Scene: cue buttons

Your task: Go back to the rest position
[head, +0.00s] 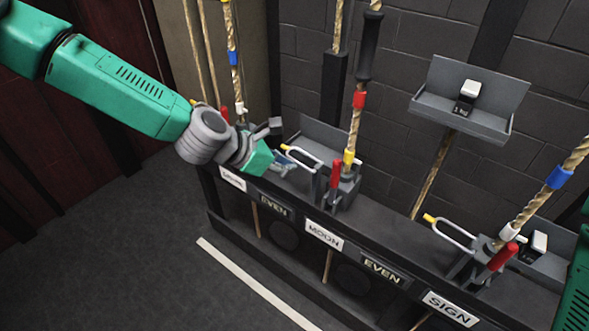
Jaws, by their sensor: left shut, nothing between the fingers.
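My left arm comes in from the upper left. My left gripper (282,166) is shut and looks empty. It is over the left end of the dark console, close to a rope-and-lever station there, and covers part of it. I cannot tell whether it touches anything. On my right arm, only a green link shows at the right edge; its gripper is out of view.
The long console (385,228) carries labels reading EVEN, MOON, EVEN and SIGN. Red levers (335,174) and banded ropes (355,125) rise from it. A grey tray (470,116) holds a small white-topped block (467,98). The floor (130,260) at left is clear.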

